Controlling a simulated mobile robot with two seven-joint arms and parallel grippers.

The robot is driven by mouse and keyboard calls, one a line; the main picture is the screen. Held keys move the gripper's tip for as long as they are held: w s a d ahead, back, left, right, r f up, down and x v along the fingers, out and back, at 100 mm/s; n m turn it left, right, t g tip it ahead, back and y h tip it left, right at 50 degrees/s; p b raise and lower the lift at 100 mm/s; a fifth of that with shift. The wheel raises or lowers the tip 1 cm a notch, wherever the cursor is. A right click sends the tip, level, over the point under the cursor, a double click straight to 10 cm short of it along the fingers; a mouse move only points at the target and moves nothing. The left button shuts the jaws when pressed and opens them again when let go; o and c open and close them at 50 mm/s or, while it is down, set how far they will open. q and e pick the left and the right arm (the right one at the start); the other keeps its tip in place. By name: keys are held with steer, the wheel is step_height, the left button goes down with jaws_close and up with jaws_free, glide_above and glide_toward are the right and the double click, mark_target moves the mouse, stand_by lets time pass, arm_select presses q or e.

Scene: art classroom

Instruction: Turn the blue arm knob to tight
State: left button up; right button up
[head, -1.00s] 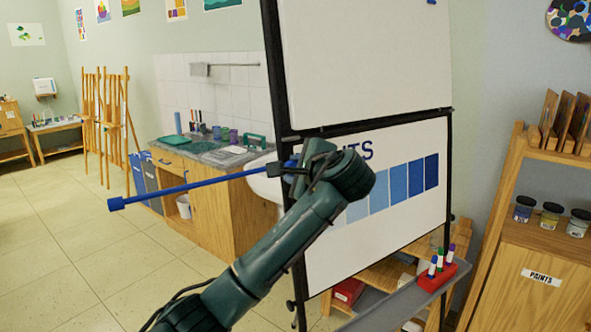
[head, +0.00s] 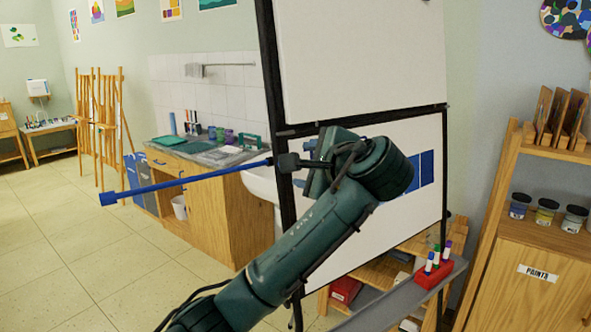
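The blue arm (head: 185,185) is a long thin rod with a square blue end. It sticks out to the left from the dark flipchart frame (head: 270,85). A dark block (head: 287,162) sits at its right end, by the frame. A small patch of blue (head: 311,146), perhaps part of the knob, shows behind my gripper; the rest is hidden, and I cannot read the knob's setting. My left gripper (head: 316,168) is at the frame, just right of the dark block. Its fingers are mostly hidden, so its opening and any contact are unclear. My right gripper is out of view.
The flipchart's lower panel (head: 400,240) stands right behind my wrist. A tray with a red marker holder (head: 433,272) lies below it. A wooden shelf with paint jars (head: 546,212) stands at right. The floor (head: 90,240) at left is clear.

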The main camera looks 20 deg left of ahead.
arm_select(q)
steer(key=v, duration=0.5)
steer(key=shift+s+d, duration=0.2)
step_height(320, 180, down, 31)
steer(key=a+n+h, duration=0.1)
steer(key=h, duration=0.6)
steer(key=s+a+f+n+h, duration=0.1)
steer(key=s+f+n+h, duration=0.25)
steer(key=s+f, duration=0.7)
steer(key=s+a+f+n+h, duration=0.1)
steer(key=s+f+n, duration=0.3)
steer(key=s, duration=0.3)
steer(key=s+a+f+n+h, duration=0.1)
steer(key=s+a+f+n, duration=0.1)
steer(key=s, duration=0.5)
steer(key=shift+a+f+n+g, duration=0.15)
steer(key=shift+f+n+g, duration=0.15)
steer(key=shift+f+n, duration=0.6)
